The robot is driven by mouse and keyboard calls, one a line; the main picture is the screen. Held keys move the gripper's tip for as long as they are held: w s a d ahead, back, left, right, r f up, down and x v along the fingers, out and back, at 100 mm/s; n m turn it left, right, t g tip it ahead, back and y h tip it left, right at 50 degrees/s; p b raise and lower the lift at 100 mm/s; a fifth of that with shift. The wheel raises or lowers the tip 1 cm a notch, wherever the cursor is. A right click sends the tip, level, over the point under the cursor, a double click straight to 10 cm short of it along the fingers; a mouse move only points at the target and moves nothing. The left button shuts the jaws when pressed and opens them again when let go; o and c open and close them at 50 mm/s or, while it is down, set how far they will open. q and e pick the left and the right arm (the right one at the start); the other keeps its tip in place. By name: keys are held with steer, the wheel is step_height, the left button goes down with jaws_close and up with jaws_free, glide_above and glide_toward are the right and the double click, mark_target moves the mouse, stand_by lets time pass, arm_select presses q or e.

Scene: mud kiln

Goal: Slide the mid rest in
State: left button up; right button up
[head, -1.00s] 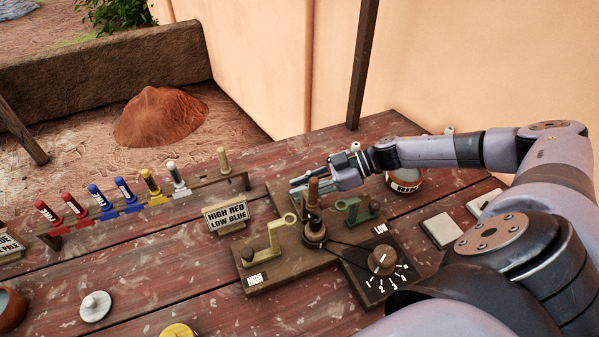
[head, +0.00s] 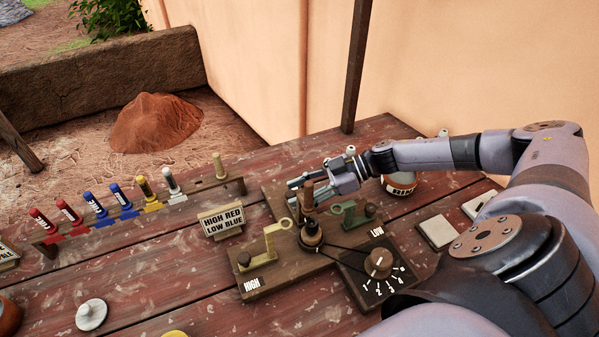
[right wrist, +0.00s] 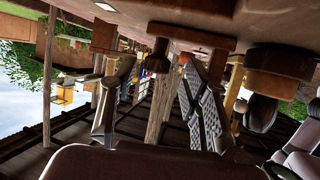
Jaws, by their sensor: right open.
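The dark wooden board (head: 292,268) carries a yellow rest with a ring (head: 262,248) on its HIGH side and a green rest with a ring (head: 348,213) on its LOW side. A brown wooden peg (head: 308,196) stands upright on a dark round hub between them. I cannot clearly make out the mid rest; my right gripper covers much of the board's rear arm. My right gripper (head: 298,187) is open, low behind the peg. In the right wrist view its fingers (right wrist: 158,108) are spread, with a dark knob (right wrist: 157,58) appearing between them. My left gripper is out of view.
A numbered dial (head: 379,262) is linked to the hub by a belt. A "HIGH RED LOW BLUE" sign (head: 222,221) stands left of the board. A rack (head: 147,211) with several coloured pegs stands further left. A labelled pot (head: 400,183) sits behind the right forearm.

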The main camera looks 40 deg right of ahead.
steer(key=v, duration=1.1)
steer(key=shift+s+d, duration=0.2)
steer(key=shift+d, duration=0.1)
steer(key=shift+r, duration=0.15)
